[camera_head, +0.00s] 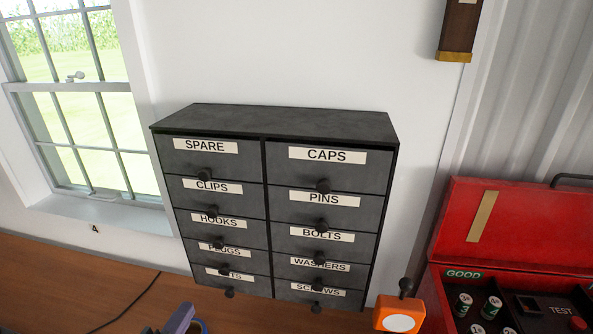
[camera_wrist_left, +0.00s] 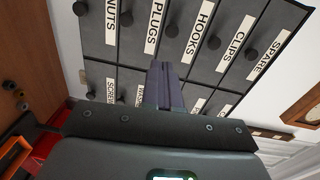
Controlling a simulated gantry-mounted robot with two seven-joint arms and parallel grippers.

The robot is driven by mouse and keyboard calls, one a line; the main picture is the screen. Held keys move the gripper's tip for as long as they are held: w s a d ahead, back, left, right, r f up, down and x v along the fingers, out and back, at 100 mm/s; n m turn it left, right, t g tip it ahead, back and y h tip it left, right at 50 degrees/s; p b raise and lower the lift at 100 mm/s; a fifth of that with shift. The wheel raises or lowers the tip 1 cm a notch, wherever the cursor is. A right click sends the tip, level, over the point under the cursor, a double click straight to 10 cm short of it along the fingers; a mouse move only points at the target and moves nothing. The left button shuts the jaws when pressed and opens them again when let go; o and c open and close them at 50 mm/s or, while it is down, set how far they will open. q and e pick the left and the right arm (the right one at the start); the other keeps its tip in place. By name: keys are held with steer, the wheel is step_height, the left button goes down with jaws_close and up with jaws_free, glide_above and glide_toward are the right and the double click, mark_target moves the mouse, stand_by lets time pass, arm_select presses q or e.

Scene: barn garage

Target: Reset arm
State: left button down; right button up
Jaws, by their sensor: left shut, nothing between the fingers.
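My left gripper (camera_head: 181,318) shows at the bottom edge of the head view, low and in front of the drawer cabinet's left side. In the left wrist view its purple-grey fingers (camera_wrist_left: 165,72) are together and empty, with the drawer fronts behind them. The dark grey cabinet (camera_head: 285,122) stands against the white wall with two columns of labelled drawers, such as SPARE (camera_head: 212,159) and CAPS (camera_head: 330,171). All its drawers look closed. My right gripper is not in view.
A red case (camera_head: 500,228) stands open at the right, with batteries (camera_head: 491,308) inside. An orange object (camera_head: 399,315) with a white disc sits between it and the cabinet. A dark cable (camera_head: 128,308) lies on the wooden bench (camera_head: 60,285). A window is at the left.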

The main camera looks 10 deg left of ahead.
arm_select(q)
steer(key=s+d+f+n+g+p, duration=0.2)
steer(key=s+f+n+g+p, duration=0.2)
steer(key=s, duration=0.6)
steer(key=s+d+f+n+g+p, duration=0.3)
steer(key=s+f+n+g+p, duration=0.1)
steer(key=s+f+n+g, duration=0.5)
steer(key=s+n, duration=0.2)
steer(key=shift+d+f+n+g, duration=0.15)
steer(key=shift+f+n+g, duration=0.15)
steer(key=shift+f+n, duration=0.1)
